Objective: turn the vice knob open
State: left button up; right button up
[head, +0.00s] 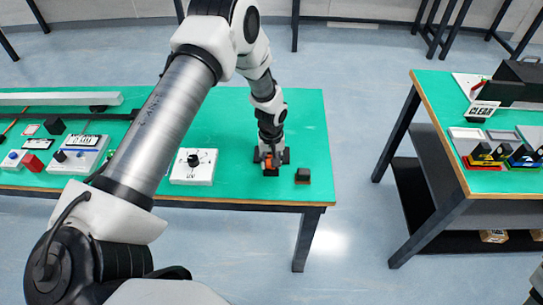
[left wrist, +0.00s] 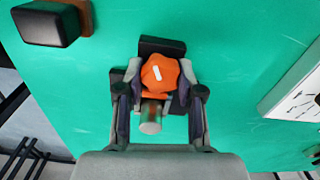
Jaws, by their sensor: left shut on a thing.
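The vice knob is an orange lobed knob with a white mark on top; it shows in the left wrist view (left wrist: 160,74) and small in the head view (head: 270,161). My left gripper (left wrist: 153,90) points down at it from above, shut with a finger on each side of the knob. Dark vice parts (left wrist: 162,46) show beside the knob, and a short grey cylinder (left wrist: 151,122) shows below it in the wrist view. The rest of the vice is hidden by the gripper. My right gripper is not in view.
A dark block (head: 303,175) sits right of the vice near the front edge of the green table (head: 315,140). A white dial panel (head: 207,172) lies to the left. Several devices crowd the far left. A second table (head: 450,140) stands right, across a gap.

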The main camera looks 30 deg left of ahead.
pick_arm(q)
jog(key=shift+r+n+p, duration=0.1)
jog(key=shift+n+p, duration=1.15)
jog(key=shift+n, duration=0.65)
jog(key=o, duration=0.9)
jog(key=shift+a, duration=0.1)
notch_tip(320, 180, up, 12)
jog(key=shift+f, duration=0.1)
